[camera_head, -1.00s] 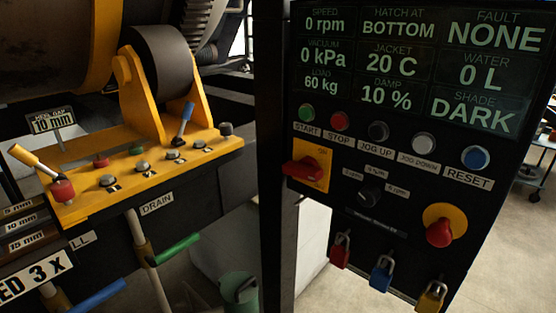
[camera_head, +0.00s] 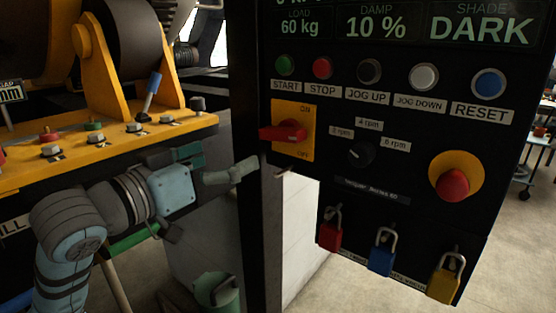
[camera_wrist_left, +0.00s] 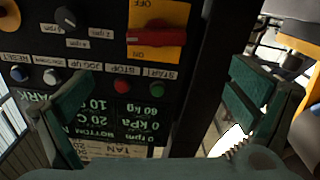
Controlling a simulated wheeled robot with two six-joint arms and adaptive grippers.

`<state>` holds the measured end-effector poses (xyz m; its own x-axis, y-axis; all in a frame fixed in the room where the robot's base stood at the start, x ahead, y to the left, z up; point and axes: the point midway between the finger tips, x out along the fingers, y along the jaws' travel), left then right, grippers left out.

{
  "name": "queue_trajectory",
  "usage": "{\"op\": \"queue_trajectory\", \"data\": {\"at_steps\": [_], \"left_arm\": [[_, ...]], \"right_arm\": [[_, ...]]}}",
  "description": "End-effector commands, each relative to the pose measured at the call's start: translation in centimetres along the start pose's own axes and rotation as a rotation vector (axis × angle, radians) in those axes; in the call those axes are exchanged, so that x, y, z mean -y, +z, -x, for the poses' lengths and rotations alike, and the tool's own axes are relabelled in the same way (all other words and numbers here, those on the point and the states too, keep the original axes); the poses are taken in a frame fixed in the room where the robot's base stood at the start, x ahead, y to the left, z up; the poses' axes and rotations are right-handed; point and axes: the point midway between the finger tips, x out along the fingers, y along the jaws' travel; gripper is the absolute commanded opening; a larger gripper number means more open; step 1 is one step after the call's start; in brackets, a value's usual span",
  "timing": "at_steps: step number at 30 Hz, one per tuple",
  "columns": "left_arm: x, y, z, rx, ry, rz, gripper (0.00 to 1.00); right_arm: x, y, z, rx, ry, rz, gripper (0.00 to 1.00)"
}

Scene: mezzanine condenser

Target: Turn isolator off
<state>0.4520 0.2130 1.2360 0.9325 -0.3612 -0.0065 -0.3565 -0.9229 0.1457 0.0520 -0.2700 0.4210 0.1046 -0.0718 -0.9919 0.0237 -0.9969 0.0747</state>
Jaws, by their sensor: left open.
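The isolator is a red rotary handle (camera_head: 284,132) on a yellow plate (camera_head: 306,150), marked ON at the top and OFF at the bottom. In the left wrist view the plate is upside down, with the red handle (camera_wrist_left: 158,38) above the space between the fingers. My left gripper (camera_head: 228,160) is open and empty, to the lower left of the isolator and apart from it. Its two green fingers are spread wide in the left wrist view (camera_wrist_left: 160,85). My right gripper is not in view.
Push buttons, a black speed knob (camera_head: 360,154) and a red emergency stop (camera_head: 452,184) share the panel. Red, blue and yellow padlocks (camera_head: 381,258) hang below. A dark post (camera_head: 256,225) stands left of the panel.

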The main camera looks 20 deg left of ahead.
Motion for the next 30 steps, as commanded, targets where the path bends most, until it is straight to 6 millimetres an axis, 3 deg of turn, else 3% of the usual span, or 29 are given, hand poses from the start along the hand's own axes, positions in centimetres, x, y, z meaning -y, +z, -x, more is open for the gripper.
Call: {"op": "queue_trajectory", "data": {"at_steps": [2,5,15,18,23,30], "left_arm": [[-0.8,-0.3,0.4,-0.009,0.011,-0.021,1.0],[-0.9,-0.6,-0.8,-0.01,0.014,-0.017,1.0],[-1.1,-0.5,-10.3,-0.005,0.014,-0.017,1.0],[-1.0,-0.5,-12.2,-0.005,0.012,-0.019,1.0],[-1.0,-0.5,-13.6,-0.005,0.01,-0.023,1.0],[-1.0,-0.5,-13.7,-0.006,0.01,-0.023,1.0]], "right_arm": [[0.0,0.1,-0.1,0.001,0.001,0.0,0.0],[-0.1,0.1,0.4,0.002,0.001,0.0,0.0],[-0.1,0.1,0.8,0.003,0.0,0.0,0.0],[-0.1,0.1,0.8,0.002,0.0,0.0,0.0],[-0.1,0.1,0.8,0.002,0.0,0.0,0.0],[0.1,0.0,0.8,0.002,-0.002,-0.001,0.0]]}}
